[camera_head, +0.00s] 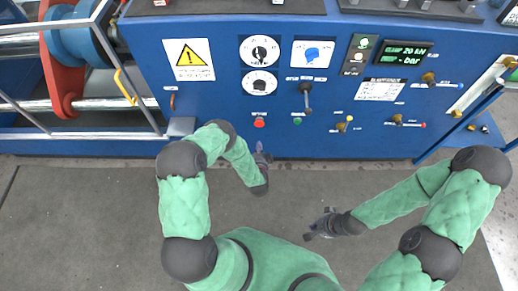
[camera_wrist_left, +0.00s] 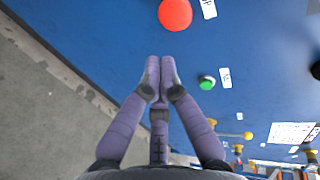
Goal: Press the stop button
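The red stop button (camera_head: 259,122) sits low on the blue control panel, and it also shows at the top of the left wrist view (camera_wrist_left: 175,14). My left gripper (camera_head: 260,148) is a little below the red button in the head view, apart from it. In the left wrist view its purple-grey fingers (camera_wrist_left: 160,70) are together at the tips, with nothing between them, pointing toward the panel below the red button. My right gripper (camera_head: 316,224) is over the floor, away from the panel, with its fingers looking spread and empty.
A green button (camera_head: 297,121) is right of the red one. A black lever (camera_head: 306,96), two gauges (camera_head: 259,65) and yellow-handled valves (camera_head: 344,126) are on the panel. A metal rail (camera_head: 130,80) and machinery stand at left. The grey floor (camera_head: 90,210) is clear.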

